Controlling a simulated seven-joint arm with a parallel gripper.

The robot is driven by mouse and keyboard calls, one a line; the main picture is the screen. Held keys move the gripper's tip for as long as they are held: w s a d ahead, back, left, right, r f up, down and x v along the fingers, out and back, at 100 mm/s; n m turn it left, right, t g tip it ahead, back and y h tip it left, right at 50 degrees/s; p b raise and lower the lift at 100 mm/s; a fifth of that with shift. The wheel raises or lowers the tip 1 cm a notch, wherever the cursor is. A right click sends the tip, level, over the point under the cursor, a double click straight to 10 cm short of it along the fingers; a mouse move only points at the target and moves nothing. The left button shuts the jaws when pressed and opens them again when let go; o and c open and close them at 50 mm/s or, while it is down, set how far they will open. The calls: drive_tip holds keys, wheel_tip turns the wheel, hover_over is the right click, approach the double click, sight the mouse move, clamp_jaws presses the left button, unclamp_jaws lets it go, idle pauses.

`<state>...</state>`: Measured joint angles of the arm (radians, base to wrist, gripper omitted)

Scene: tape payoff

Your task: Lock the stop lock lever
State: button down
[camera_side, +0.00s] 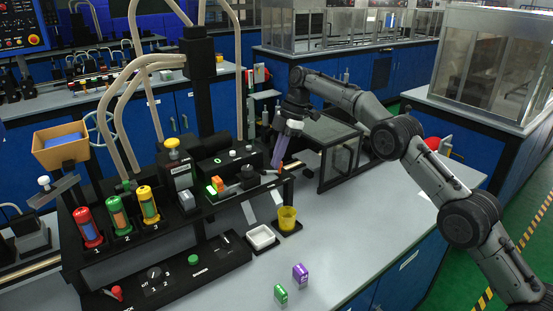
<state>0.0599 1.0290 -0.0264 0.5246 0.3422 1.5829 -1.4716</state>
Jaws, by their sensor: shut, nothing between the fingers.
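A black console (228,205) runs along the bench. Near its right end is a small block with green and orange parts (214,186) and a dark round knob beside it. I cannot tell which part is the stop lock lever, or whether it is locked. My gripper (277,166) points down over the console's right end, right of the dark knob. It is shut and empty. Its tips are small in the picture, and I cannot tell whether they touch the console.
Red, green and yellow numbered cylinders (118,215) stand on the console's left part. A white tray (262,237) and a yellow cup (287,219) sit in front. Purple (300,273) and green (281,293) blocks lie nearer.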

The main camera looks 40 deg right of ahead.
idle(0.6)
drive_tip(key=shift+d+r, duration=0.25)
drive_tip(key=shift+r, duration=0.25)
drive_tip(key=s+d, duration=0.1)
drive_tip(key=d, duration=1.1)
drive_tip(key=shift+s, duration=0.4)
